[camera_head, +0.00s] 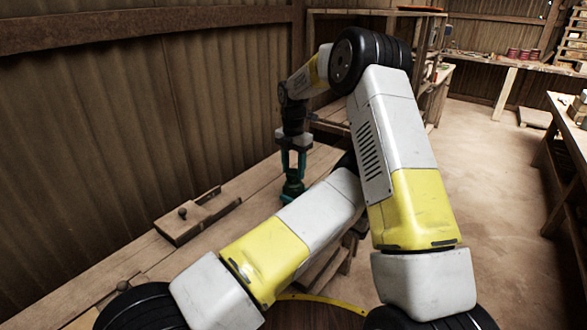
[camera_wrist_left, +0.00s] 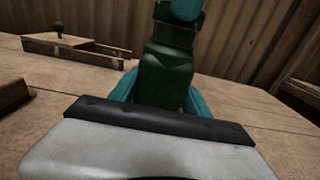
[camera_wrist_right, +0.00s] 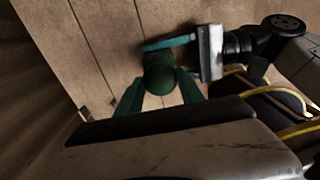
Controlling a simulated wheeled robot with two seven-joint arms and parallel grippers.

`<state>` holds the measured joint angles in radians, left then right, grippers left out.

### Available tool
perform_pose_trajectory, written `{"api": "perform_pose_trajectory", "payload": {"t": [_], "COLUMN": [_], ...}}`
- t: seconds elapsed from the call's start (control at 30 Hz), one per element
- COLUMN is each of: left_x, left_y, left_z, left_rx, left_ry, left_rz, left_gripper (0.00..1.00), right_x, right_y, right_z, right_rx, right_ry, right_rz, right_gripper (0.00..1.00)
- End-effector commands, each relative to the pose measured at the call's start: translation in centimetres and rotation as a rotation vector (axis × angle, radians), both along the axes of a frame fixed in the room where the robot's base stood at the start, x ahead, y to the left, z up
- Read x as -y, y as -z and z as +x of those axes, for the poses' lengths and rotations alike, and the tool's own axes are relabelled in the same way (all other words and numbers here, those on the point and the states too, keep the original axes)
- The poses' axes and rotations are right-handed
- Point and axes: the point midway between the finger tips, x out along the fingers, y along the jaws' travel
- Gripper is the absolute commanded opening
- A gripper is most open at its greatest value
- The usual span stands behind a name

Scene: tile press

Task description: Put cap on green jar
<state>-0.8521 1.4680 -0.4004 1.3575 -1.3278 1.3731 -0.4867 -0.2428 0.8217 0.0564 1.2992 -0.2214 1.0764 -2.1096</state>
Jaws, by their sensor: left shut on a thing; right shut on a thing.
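The green jar (camera_head: 293,187) stands upright on the wooden bench in the head view. In the left wrist view the jar (camera_wrist_left: 165,70) fills the middle, with my left gripper's teal fingers (camera_wrist_left: 162,96) shut on its lower body. My right gripper (camera_head: 293,172) points straight down over the jar from above. In the right wrist view its teal fingers (camera_wrist_right: 159,88) are shut on a round dark green top, which looks like the cap (camera_wrist_right: 159,76). The fingers hide its edge, so I cannot tell whether it is seated on the jar or just above it.
A wooden block with a round knob (camera_head: 195,215) lies on the bench to the left of the jar. A corrugated wall (camera_head: 130,120) runs behind the bench. My two arms cross closely in front of the jar. The bench between block and jar is clear.

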Motion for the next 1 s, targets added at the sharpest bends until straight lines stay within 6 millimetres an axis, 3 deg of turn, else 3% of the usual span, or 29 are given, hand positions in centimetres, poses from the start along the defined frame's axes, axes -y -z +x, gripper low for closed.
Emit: {"api": "perform_pose_trajectory", "payload": {"t": [0.7, 0.83, 1.0], "left_x": [0.1, 0.1, 0.1], "left_y": [0.0, 0.0, 0.0], "left_z": [0.0, 0.0, 0.0], "left_rx": [-0.001, -0.001, -0.001], "left_ry": [0.001, 0.001, 0.001], "left_rz": [-0.001, -0.001, -0.001], "left_gripper": [0.0, 0.0, 0.0], "right_x": [0.0, 0.0, 0.0], "right_y": [1.1, 1.1, 1.1], "right_z": [0.0, 0.0, 0.0], "right_rx": [0.0, 0.0, 0.001], "right_ry": [0.024, 0.192, 0.587], "right_rz": [0.0, -0.001, -0.002], "right_gripper": [0.08, 0.08, 0.08]}}
